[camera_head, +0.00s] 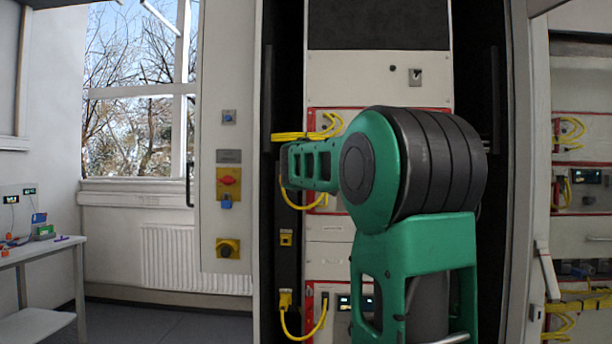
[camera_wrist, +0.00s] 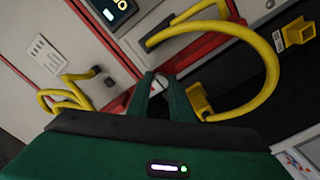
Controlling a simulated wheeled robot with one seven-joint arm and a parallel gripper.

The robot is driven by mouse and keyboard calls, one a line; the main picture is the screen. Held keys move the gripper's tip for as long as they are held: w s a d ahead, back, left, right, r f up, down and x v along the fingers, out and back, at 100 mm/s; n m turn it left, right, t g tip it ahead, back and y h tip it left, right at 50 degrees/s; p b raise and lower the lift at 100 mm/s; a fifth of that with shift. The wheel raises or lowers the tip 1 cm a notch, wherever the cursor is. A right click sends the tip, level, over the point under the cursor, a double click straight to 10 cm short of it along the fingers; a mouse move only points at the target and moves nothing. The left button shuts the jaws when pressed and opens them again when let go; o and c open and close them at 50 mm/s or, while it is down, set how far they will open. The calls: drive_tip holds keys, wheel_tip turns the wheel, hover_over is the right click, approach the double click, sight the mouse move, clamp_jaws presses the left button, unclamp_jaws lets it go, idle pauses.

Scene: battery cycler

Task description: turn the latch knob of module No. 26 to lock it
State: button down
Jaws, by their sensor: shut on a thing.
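In the wrist view, the two dark green fingers of my gripper (camera_wrist: 160,84) reach to the red frame of a module front (camera_wrist: 140,42). They are shut on a small grey knob (camera_wrist: 160,80) at that frame, mostly hidden between the fingertips. The knob's angle cannot be told. A lit display (camera_wrist: 112,8) shows on the module front. No number 26 is legible. In the head view, my green arm covers the middle of the rack, and the fingertips and the knob are hidden.
A thick yellow cable (camera_wrist: 268,70) loops close to the right of my fingers, ending in a yellow plug (camera_wrist: 199,100). More yellow cable (camera_wrist: 65,98) is at the left. In the head view, a cabinet door edge (camera_head: 540,150) stands right of my arm.

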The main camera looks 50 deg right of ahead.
drive_tip(key=shift+a+f, duration=0.1)
drive_tip(key=shift+f, duration=0.05)
drive_tip(key=shift+w+a+f+m, duration=0.1)
drive_tip(key=shift+m, duration=4.35)
drive_tip(key=shift+w+a+f+m, duration=0.1)
drive_tip(key=shift+m, duration=4.35)
drive_tip(key=c, duration=1.6)
unclamp_jaws()
drive_tip(key=shift+s+d, duration=0.1)
drive_tip(key=shift+d, duration=0.05)
